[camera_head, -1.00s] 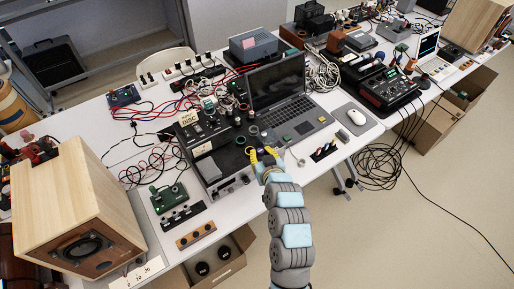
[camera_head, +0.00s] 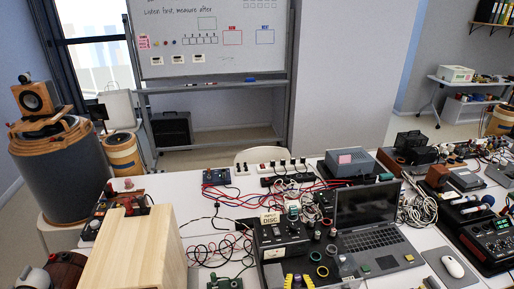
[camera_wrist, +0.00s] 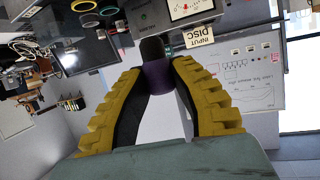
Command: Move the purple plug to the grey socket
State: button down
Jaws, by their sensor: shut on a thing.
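In the wrist view, my gripper (camera_wrist: 157,85) has its yellow ridged fingers closed around the purple plug (camera_wrist: 157,78), which has a dark rounded end. In the head view, only the yellow fingertips of my gripper (camera_head: 299,281) show at the bottom edge, in front of the black device; the plug is not clear there. The black device (camera_head: 283,235) carries an "INPUT DISC" label (camera_head: 270,217) and several knobs. A green ring (camera_head: 315,256) and a yellow ring (camera_head: 322,271) are on its right side. I cannot tell which part is the grey socket.
An open laptop (camera_head: 372,243) stands right of the device. A pale wooden box (camera_head: 132,250) is at left, with loose red and black cables between. A mouse (camera_head: 453,266) and mixer (camera_head: 492,240) lie further right. A whiteboard (camera_head: 210,45) stands behind the table.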

jog(key=a+f+n+y, duration=0.1)
jog(key=a+f, duration=0.1)
jog(key=a, duration=1)
jog(key=s+r+p, duration=0.5)
jog(key=r+p, duration=0.3)
jog(key=p, duration=0.2)
jog(key=s+r+p, duration=0.5)
jog(key=r+p, duration=0.2)
jog(key=p, duration=0.3)
jog(key=shift+s+r, duration=0.25)
jog(key=shift+r, duration=0.15)
jog(key=shift+f, duration=0.1)
jog(key=w+d+f+b, duration=0.2)
jog(key=d+f+b, duration=0.2)
jog(key=d+b, duration=0.2)
jog(key=w+d+f+m+h+b, duration=0.1)
jog(key=w+d+f+b, duration=0.2)
jog(key=d+b, duration=0.4)
jog(key=w+d+f+b, duration=0.2)
jog(key=d+f+b, duration=0.3)
jog(key=d+b, duration=0.2)
jog(key=d, duration=0.2)
jog(key=shift+w+d+m+h, duration=0.25)
jog(key=shift+d+m+h, duration=0.05)
jog(key=shift+d+h, duration=0.1)
